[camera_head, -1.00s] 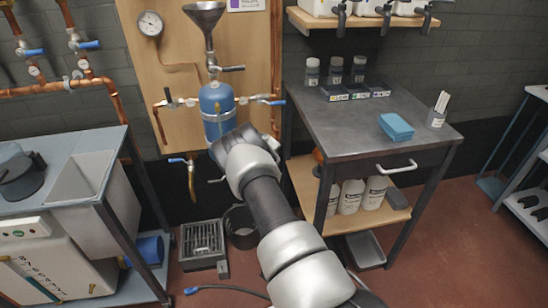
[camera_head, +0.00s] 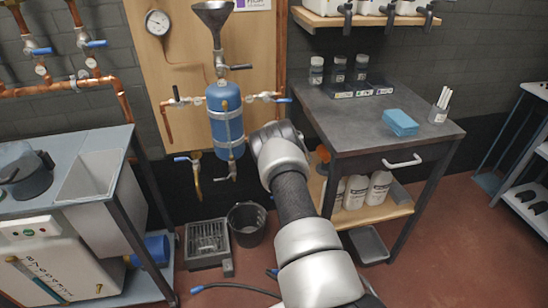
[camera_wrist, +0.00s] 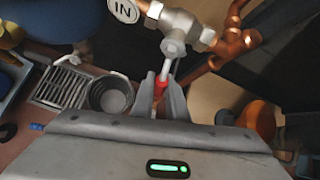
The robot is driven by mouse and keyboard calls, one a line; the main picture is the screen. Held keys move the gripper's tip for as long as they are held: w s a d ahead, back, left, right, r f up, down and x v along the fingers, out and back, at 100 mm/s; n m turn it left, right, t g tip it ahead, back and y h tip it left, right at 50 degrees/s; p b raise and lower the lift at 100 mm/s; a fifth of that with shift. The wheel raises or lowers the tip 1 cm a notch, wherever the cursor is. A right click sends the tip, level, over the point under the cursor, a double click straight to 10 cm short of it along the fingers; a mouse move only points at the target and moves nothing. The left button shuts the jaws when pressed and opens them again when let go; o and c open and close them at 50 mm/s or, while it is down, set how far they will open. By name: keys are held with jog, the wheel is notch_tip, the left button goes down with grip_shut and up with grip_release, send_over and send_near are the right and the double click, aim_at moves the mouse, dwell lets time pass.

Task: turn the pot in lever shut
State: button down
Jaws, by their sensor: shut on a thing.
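The blue pot (camera_head: 225,125) hangs upright on the wooden board, with valves on both sides and a funnel above. In the wrist view a metal valve (camera_wrist: 176,28) with a round "IN" tag (camera_wrist: 124,10) joins copper pipe at the right. Its lever (camera_wrist: 167,71), pale with a red part, points down in the picture from the valve. My gripper (camera_wrist: 162,84) is shut on the lever at the red part. The pot's blue body (camera_wrist: 60,18) fills the upper left there. In the head view my arm hides the gripper and the held lever.
A grey bench (camera_head: 385,126) with a drawer handle stands just right of my arm. A black bucket (camera_head: 246,226) and a floor grate (camera_head: 207,240) are below the pot. A blue-ended hose (camera_head: 235,288) lies on the floor.

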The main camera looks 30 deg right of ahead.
jog(key=shift+w+a+f+m+y+b, duration=0.1)
jog(key=shift+w+a+m+y+b, duration=0.05)
jog(key=shift+a+m+y+b, duration=0.55)
jog(key=c, duration=1.7)
grip_release()
jog(key=shift+c, duration=0.2)
jog(key=shift+d, duration=0.1)
jog(key=p+v, duration=0.2)
jog(key=v, duration=1.5)
jog(key=shift+s+d+p, duration=0.2)
jog(key=shift+s+p, duration=0.15)
jog(key=shift+s, duration=0.05)
